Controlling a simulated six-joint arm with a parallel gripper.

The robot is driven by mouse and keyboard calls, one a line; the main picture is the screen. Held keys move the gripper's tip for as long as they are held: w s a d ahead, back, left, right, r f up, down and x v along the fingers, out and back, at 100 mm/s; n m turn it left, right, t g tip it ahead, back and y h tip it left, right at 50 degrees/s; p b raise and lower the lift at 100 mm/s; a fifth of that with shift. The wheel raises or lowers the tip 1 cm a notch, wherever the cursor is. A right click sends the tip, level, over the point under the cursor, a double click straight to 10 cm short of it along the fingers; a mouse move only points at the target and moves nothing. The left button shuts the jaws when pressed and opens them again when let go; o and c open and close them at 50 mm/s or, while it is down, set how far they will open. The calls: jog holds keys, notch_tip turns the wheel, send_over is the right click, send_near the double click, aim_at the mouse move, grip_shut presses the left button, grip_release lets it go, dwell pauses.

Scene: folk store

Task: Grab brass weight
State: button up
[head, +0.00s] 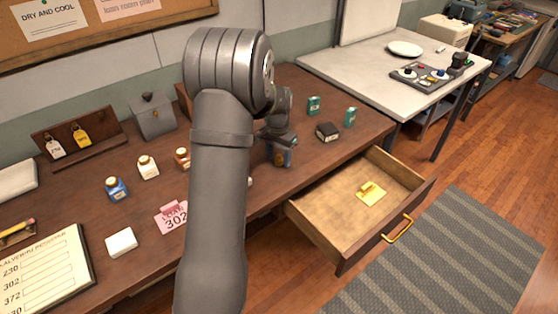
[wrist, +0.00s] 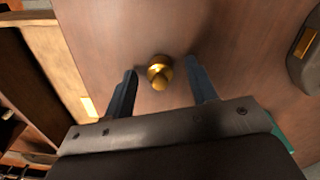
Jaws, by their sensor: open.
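The brass weight (wrist: 160,75) is a small round-topped knob on the brown desk top, seen from above in the wrist view. My gripper (wrist: 161,72) is open, with one dark blue finger on each side of the weight. A gap shows between the weight and each finger, so they look apart. In the head view my gripper (head: 281,158) is low over the desk near its front edge, left of the dark box. My arm and fingers hide most or all of the weight there.
A dark box (head: 327,131) and two green boxes (head: 313,105) stand right of my gripper. An open drawer (head: 318,231) holding a yellow piece (head: 371,194) juts out in front.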

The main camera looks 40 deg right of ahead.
jog(key=shift+f, duration=0.2)
jog(key=c, duration=1.1)
jog(key=shift+r, duration=0.1)
